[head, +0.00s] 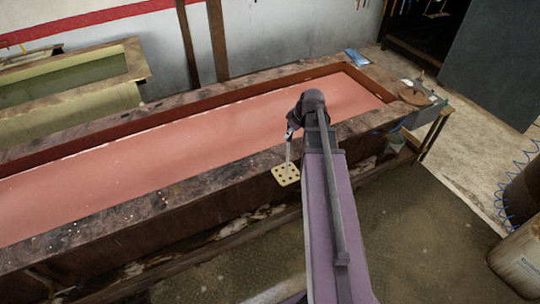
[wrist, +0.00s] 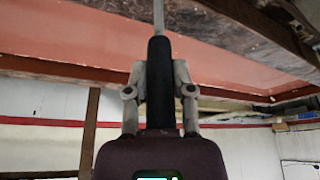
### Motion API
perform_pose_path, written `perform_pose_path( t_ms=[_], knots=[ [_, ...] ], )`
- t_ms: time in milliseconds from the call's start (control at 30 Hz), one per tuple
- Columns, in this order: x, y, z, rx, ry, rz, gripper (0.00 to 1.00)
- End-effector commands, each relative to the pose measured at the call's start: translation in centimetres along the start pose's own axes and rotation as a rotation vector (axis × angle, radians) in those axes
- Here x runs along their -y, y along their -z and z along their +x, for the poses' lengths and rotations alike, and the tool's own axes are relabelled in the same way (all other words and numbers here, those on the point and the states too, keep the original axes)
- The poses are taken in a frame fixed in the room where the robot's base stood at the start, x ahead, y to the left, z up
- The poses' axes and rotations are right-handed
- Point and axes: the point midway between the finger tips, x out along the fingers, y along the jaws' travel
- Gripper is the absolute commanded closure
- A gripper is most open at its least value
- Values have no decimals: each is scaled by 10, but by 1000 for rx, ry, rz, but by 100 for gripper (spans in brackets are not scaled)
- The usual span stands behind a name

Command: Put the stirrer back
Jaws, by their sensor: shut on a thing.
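The stirrer is a yellow square plate with holes (head: 286,175) on a thin metal rod with a black handle (wrist: 159,85). My gripper (head: 290,131) is shut on the handle, and its two fingers clasp it from both sides in the wrist view (wrist: 160,75). In the head view the rod hangs roughly upright, plate at the bottom. The plate appears in front of the near side of the long trough (head: 180,196); I cannot tell its exact distance from it. No empty rack place for the stirrer can be made out clearly.
The trough holds reddish liquid (head: 170,150). A blue item (head: 356,57) and a brown round lid (head: 414,96) lie at its right end. A greenish tank (head: 60,85) stands back left. Small things hang at the top edge (head: 437,10). The floor (head: 430,230) at front right is clear.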

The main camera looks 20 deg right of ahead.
Motion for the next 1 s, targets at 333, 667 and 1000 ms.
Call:
perform_pose_path(
  t_ms=[333,667,1000],
  knots=[
    [-1,0,-2,0,0,0,100],
    [-12,13,6,-1,0,-1,100],
    [-46,58,31,-1,-1,-1,100]
  ],
)
